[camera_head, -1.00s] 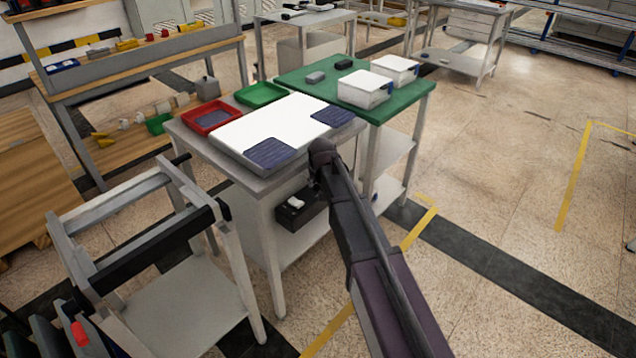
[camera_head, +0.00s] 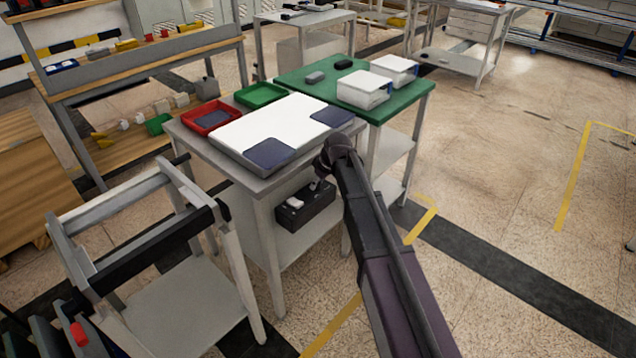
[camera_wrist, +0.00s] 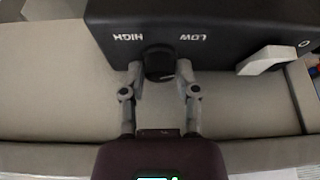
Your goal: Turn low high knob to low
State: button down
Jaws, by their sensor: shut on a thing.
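The dark control box (camera_head: 318,212) sits on the lower shelf of the grey table. It fills the top of the wrist view (camera_wrist: 225,18), with HIGH and LOW printed upside down, HIGH on the left and LOW on the right. The round black low high knob (camera_wrist: 158,60) is between these words. My gripper (camera_wrist: 159,72) is shut on the knob, one finger on each side. The knob's pointer mark cannot be made out. In the head view, my gripper (camera_head: 317,185) is small at the box, and the knob cannot be picked out.
A white rocker or lever (camera_wrist: 268,60) sticks out of the box right of the knob. The tabletop (camera_head: 185,137) above the shelf carries a white board (camera_head: 270,125) and a red tray (camera_head: 210,118). A grey cart frame (camera_head: 180,290) stands at left. Floor at right is clear.

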jog(key=n+g, duration=0.1)
jog(key=n, duration=0.2)
jog(key=shift+y, duration=0.3)
jog(key=shift+s+n, duration=0.1)
jog(key=shift+n, duration=0.3)
jog(key=shift+c, duration=1.7)
grip_release()
jog(key=shift+a+g, duration=0.1)
jog(key=shift+g, duration=0.2)
jog(key=shift+m, duration=0.6)
